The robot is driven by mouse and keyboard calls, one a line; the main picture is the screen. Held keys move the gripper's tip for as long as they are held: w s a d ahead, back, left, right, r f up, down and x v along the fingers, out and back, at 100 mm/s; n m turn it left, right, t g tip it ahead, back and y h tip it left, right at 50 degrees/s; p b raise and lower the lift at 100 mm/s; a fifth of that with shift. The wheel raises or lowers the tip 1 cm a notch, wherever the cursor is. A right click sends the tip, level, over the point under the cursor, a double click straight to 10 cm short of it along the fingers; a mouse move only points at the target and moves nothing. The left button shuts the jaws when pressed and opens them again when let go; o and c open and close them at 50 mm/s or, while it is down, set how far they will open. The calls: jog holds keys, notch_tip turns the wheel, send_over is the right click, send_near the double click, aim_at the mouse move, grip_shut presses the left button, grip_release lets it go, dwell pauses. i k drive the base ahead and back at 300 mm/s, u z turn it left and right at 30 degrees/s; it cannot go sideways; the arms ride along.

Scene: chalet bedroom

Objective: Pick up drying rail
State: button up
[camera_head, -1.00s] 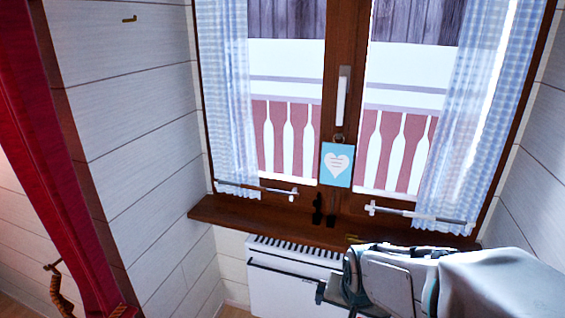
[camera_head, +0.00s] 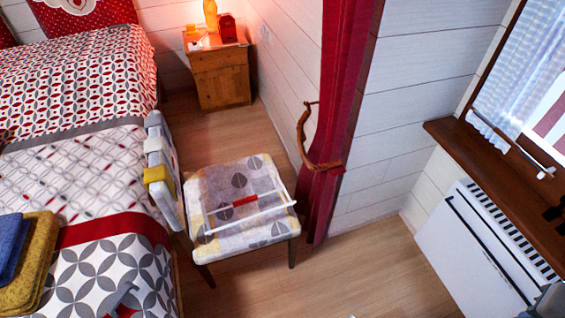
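A thin white bar (camera_head: 250,218), which looks like the drying rail, lies across the seat of a chair (camera_head: 270,236) with a grey and white patterned cover. A small red piece (camera_head: 245,200) shows on the seat just behind it. The bar's right end reaches the seat's right edge.
The bed (camera_head: 75,180) stands left of the chair, with folded towels (camera_head: 28,265) on it. A nightstand (camera_head: 222,78) is behind. A red curtain (camera_head: 340,100) hangs to the right. A white heater (camera_head: 465,255) stands under the wooden sill (camera_head: 480,160). Floor is free between chair and heater.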

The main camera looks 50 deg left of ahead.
aim_at(245, 200)
jog(key=k, duration=0.15)
jog(key=u, duration=2)
jog(key=k, duration=0.4)
jog(key=u, duration=0.4)
jog(key=i, duration=1.35)
jog(key=z, duration=0.9)
jog(key=i, duration=0.35)
jog(key=z, duration=0.25)
